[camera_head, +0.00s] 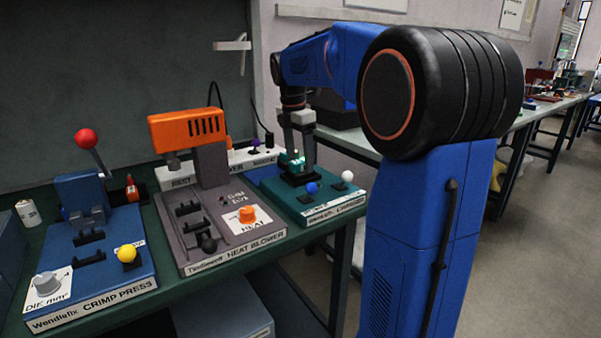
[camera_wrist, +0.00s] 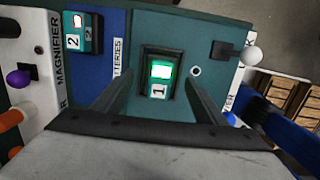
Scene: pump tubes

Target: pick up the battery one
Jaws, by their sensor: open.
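Battery one (camera_wrist: 160,80) is a small block with a lit green window and a label "1". It sits in a dark socket on a teal panel in the wrist view. My gripper (camera_wrist: 158,88) is open, with one finger to each side of this battery. Whether the fingers touch it cannot be told. In the head view my gripper (camera_head: 298,162) points down over the teal device, and a green glow shows between its fingers. Battery two (camera_wrist: 84,34), teal with a "2" label, sits on a blue strip at upper left in the wrist view.
A white-knobbed lever (camera_wrist: 250,55) and a blue knob (camera_head: 312,188) stand near the socket. An orange and grey heat blower (camera_head: 187,130) and a blue crimp press (camera_head: 90,270) stand left on the green bench. A magnifier panel (camera_wrist: 37,110) lies to the left.

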